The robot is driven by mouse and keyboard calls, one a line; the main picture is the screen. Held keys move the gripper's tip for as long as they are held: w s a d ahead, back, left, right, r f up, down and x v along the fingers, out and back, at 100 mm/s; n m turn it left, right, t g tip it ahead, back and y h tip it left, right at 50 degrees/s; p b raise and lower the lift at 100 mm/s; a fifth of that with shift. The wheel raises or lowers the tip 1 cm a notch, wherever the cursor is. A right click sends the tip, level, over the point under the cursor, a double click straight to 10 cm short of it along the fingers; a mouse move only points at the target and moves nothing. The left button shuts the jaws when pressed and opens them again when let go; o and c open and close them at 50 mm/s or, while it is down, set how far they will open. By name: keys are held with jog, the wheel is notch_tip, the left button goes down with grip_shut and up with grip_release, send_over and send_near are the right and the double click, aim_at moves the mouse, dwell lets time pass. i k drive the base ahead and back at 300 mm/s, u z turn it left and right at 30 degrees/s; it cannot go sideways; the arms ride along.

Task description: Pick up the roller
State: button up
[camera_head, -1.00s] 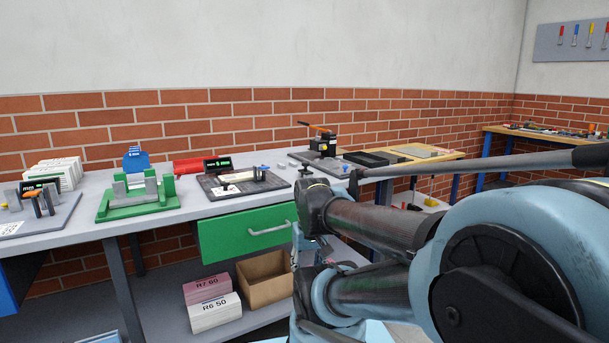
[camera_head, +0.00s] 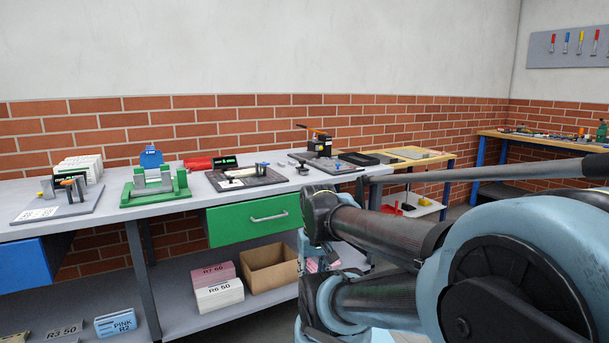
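I cannot make out a roller for certain. A grey bar-like part lies across a green stand (camera_head: 156,196) on the left half of the long workbench (camera_head: 215,206); I cannot tell if it is the roller. My arm fills the right side of the view, folded in front of the bench's right end. My gripper cannot be made out, so whether it is open or holds anything is not shown.
A dark board with small tools (camera_head: 245,183) and a black device (camera_head: 319,143) are on the bench. A green drawer (camera_head: 254,217) and blue drawer (camera_head: 24,268) hang below. A cardboard box (camera_head: 269,270) sits on the lower shelf. A second table (camera_head: 545,139) stands at right.

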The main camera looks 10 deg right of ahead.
aim_at(303, 170)
jog(key=z, duration=0.55)
jog(key=i, duration=0.85)
jog(key=z, duration=0.05)
